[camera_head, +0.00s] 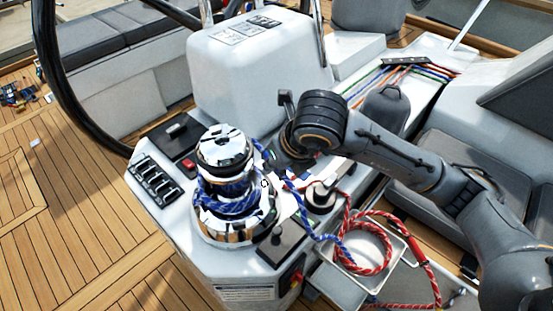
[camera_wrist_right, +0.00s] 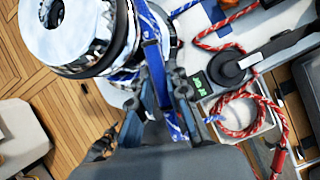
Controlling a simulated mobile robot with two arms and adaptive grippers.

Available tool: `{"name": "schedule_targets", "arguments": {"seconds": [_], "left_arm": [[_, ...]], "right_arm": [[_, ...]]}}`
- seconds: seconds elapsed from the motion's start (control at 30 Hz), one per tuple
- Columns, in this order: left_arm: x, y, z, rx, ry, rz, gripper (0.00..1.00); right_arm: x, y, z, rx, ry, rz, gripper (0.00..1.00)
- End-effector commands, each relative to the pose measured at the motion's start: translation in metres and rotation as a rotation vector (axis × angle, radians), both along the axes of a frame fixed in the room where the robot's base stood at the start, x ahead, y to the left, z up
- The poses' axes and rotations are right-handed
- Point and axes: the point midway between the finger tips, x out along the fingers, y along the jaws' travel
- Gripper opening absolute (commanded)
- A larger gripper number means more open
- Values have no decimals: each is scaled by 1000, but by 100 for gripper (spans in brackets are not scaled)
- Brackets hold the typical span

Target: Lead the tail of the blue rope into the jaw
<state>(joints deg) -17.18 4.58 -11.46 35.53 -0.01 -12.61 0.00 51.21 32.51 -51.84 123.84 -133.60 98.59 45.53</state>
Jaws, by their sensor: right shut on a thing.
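The chrome winch (camera_head: 236,218) stands on the white console, with the blue rope (camera_head: 232,205) wrapped around its drum. The jaw (camera_head: 224,170) is the ring near the winch top; its slot is hard to make out. My right gripper (camera_wrist_right: 163,80) is shut on the blue rope, just right of the winch. In the head view it is mostly hidden behind my own wrist. In the right wrist view, rope runs from the winch (camera_wrist_right: 88,30) side to the fingers, and a length hangs below them (camera_wrist_right: 172,125). My left gripper is not in view.
A red rope (camera_head: 372,262) lies coiled in a white tray (camera_head: 350,268) at the right. A black winch handle or knob (camera_head: 320,197) and black switches (camera_head: 158,180) sit on the console. A dark steering wheel rim (camera_head: 58,90) stands at the left.

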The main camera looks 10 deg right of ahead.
Motion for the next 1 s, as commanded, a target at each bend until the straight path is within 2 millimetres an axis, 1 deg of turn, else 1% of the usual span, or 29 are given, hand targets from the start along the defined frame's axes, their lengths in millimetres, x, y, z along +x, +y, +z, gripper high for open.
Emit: {"name": "schedule_targets", "arguments": {"seconds": [0.03,0.2,0.3,0.57,0.73,0.8,0.87,0.9,0.97,1.0], "left_arm": [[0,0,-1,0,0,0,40],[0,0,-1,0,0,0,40],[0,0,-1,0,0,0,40],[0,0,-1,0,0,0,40],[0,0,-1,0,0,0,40],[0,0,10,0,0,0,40],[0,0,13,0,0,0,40],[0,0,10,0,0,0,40],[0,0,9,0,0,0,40],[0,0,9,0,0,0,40]], "right_arm": [[-7,4,-3,-3,9,-30,0],[-18,12,-3,-3,7,-157,0],[-21,13,-3,-2,8,-186,0],[-21,14,-3,-3,8,-191,0],[-32,26,-2,-1,7,-301,0],[-36,29,2,-4,10,-355,0],[-38,31,1,-4,9,-391,0],[-38,31,-2,-4,8,-396,19],[-37,30,-3,-3,8,-396,32],[-37,30,-3,-2,7,-396,40]]}}
